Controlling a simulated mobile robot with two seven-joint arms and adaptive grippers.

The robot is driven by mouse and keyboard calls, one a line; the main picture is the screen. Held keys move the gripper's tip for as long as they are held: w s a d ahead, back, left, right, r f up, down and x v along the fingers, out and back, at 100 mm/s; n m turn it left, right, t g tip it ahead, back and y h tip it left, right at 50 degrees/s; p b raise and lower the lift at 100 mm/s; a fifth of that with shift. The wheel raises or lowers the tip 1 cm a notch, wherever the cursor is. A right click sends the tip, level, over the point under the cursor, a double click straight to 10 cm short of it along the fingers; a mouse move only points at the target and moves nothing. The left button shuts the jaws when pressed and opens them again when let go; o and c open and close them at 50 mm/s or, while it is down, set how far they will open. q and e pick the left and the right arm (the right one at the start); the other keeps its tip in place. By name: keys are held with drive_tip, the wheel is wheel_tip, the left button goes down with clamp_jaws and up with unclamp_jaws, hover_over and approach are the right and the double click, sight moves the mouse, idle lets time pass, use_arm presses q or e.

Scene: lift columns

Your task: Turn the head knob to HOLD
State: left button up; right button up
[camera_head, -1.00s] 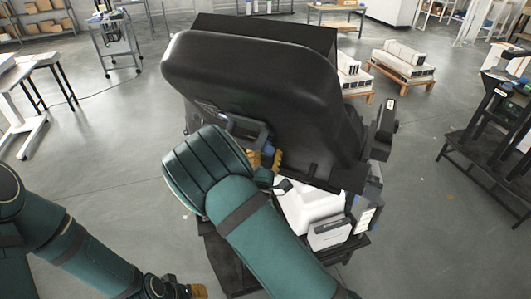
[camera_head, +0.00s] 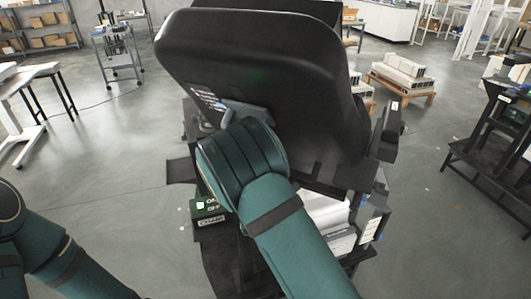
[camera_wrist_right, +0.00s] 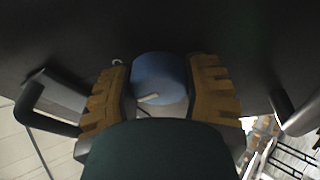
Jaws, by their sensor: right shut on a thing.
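The blue round knob (camera_wrist_right: 158,78) sits on the dark underside of the large black head (camera_head: 255,65). It has a pale pointer mark at its lower edge in the right wrist view. My right gripper (camera_wrist_right: 160,84) is shut on the knob, one tan ridged finger on each side. In the head view my right wrist covers the knob and the fingers. Some small white lettering (camera_head: 207,97) shows on the head's face, too small to read, so I cannot tell which setting the pointer marks. My left arm is at the lower left; its gripper is out of frame.
A grey bracket (camera_head: 245,112) shows beside my wrist. A green labelled box (camera_head: 208,207) and white boxes (camera_head: 325,208) are below the head. A bent black bar (camera_wrist_right: 40,105) stands left of my fingers. Open floor lies to the left.

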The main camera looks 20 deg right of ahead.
drive_tip(key=shift+m+h+b, duration=0.3)
drive_tip(key=shift+m+b, duration=0.6)
drive_tip(key=shift+m, duration=0.3)
drive_tip(key=shift+r, duration=0.1)
drive_tip(key=o, duration=1.2)
drive_tip(key=v, duration=1.2)
drive_tip(key=shift+w+f, duration=0.1)
drive_tip(key=shift+f, duration=0.1)
